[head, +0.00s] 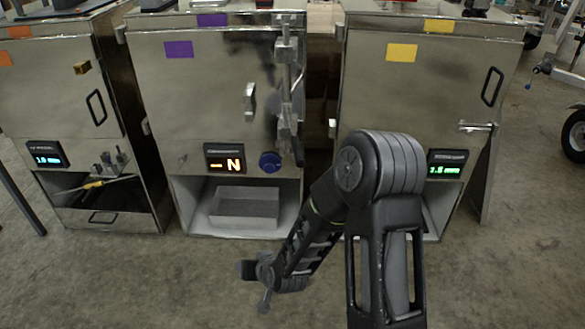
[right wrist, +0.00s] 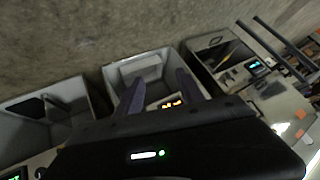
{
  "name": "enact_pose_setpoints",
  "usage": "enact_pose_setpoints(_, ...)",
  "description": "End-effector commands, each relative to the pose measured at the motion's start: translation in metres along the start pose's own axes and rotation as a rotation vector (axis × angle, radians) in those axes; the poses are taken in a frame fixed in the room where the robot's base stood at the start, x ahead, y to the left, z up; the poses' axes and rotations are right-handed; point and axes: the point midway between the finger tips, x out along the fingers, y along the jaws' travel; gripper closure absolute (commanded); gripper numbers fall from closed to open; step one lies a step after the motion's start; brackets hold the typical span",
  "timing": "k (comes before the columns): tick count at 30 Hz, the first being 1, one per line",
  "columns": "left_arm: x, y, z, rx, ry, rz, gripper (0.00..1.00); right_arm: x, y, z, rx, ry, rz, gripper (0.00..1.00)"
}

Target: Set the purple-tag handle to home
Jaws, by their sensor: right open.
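The middle metal cabinet (head: 205,95) carries purple tags (head: 179,49). A short silver handle (head: 249,99) stands roughly upright on its door. A tall silver latch bar (head: 288,85) runs down the door's right side. Below are a display (head: 224,158) with orange characters like "-N" and a blue round knob (head: 270,161). My right gripper (head: 256,279) is low in front of this cabinet, apart from the handle. In the right wrist view its two fingers (right wrist: 160,76) are spread with nothing held between them. My left gripper is not in view.
An orange-tag cabinet (head: 45,90) stands left, and a yellow-tag cabinet (head: 425,95) right. The middle cabinet's open lower bay holds a pale box (head: 245,208). My right arm covers part of the yellow-tag cabinet's lower left. Bare concrete floor (head: 120,280) lies in front.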

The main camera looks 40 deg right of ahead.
Motion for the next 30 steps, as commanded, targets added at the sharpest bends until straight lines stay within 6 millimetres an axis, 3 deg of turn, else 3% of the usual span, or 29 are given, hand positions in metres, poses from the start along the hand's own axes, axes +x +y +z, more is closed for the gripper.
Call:
enact_pose_setpoints(1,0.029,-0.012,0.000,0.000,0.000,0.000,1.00,0.013,0.018,-0.030,0.031,0.117,0.008,0.55)
enact_pose_setpoints(2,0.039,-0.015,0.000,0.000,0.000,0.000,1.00,0.012,0.027,-0.054,0.054,0.194,0.013,0.55)
enact_pose_setpoints(4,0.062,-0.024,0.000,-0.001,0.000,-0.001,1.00,-0.001,0.050,-0.117,0.115,0.399,0.022,0.55)
enact_pose_setpoints(6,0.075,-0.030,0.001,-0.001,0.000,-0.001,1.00,-0.029,0.071,-0.174,0.175,0.591,0.022,0.55)
enact_pose_setpoints(9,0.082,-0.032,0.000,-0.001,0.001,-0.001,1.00,-0.069,0.089,-0.227,0.241,0.787,0.012,0.55)
enact_pose_setpoints(10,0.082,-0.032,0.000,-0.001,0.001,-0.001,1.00,-0.078,0.091,-0.237,0.253,0.825,0.008,0.55)
enact_pose_setpoints(15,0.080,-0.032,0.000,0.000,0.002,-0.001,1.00,-0.099,0.097,-0.257,0.284,0.910,-0.004,0.55)
enact_pose_setpoints(25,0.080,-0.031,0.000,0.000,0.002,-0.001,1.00,-0.097,0.097,-0.258,0.283,0.906,-0.004,0.55)
enact_pose_setpoints(30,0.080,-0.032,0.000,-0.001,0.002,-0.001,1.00,-0.088,0.099,-0.268,0.283,0.906,-0.004,0.55)
